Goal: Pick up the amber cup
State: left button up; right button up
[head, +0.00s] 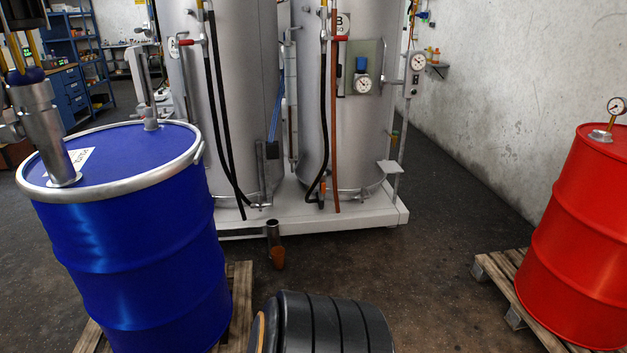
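The amber cup (278,258) is a small orange-brown cup low in the middle of the head view. It is directly below the end of a short vertical metal pipe (272,235) at the front of the tank platform. It looks upright; I cannot tell whether it touches the pipe or what it rests on. Neither of my grippers can be made out in this view.
A blue drum (130,255) on a wooden pallet (242,290) stands at left. A red drum (580,230) on another pallet (492,268) stands at right. Two tanks stand on a white platform (340,217) behind. A black ribbed shape fills the bottom middle. Floor is clear at centre right.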

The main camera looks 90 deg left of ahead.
aim_at(277, 253)
jog(key=u, duration=3.05)
jog(key=z, duration=4.4)
jog(key=u, duration=4.35)
